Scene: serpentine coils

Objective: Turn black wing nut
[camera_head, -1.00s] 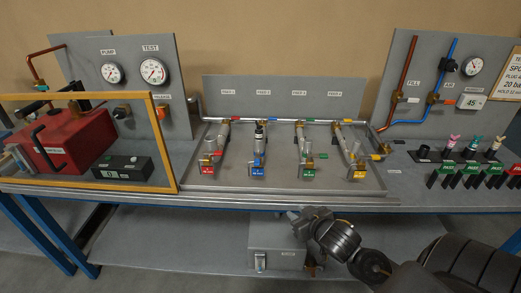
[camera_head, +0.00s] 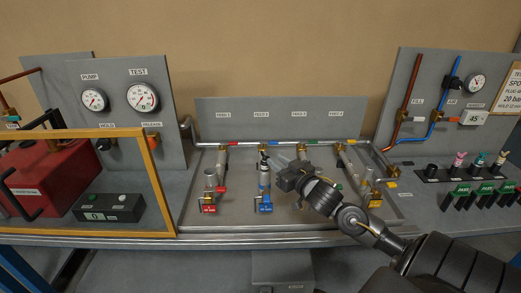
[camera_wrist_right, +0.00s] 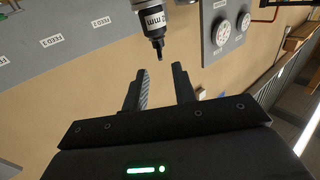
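The black wing nut (camera_wrist_right: 158,46) sits at the tip of a white cylinder with a black band (camera_wrist_right: 150,15) in the right wrist view. In the head view, the dark top of the second feed fitting (camera_head: 264,157) stands above the blue-tagged block. My right gripper (camera_head: 271,160) is beside this top, to its right. In the right wrist view my gripper (camera_wrist_right: 160,78) is open and empty, its two fingers apart. The nut's tip lies just beyond and roughly between the fingertips, with no visible contact. My left gripper is not in view.
Feed fittings stand in a grey tray (camera_head: 330,237), with a red-tagged block (camera_head: 208,208) on the left and a yellow-tagged block (camera_head: 375,200) on the right. A framed yellow guard (camera_head: 160,190) and gauge panel (camera_head: 150,75) stand left. Coloured plugs (camera_head: 460,160) stand right.

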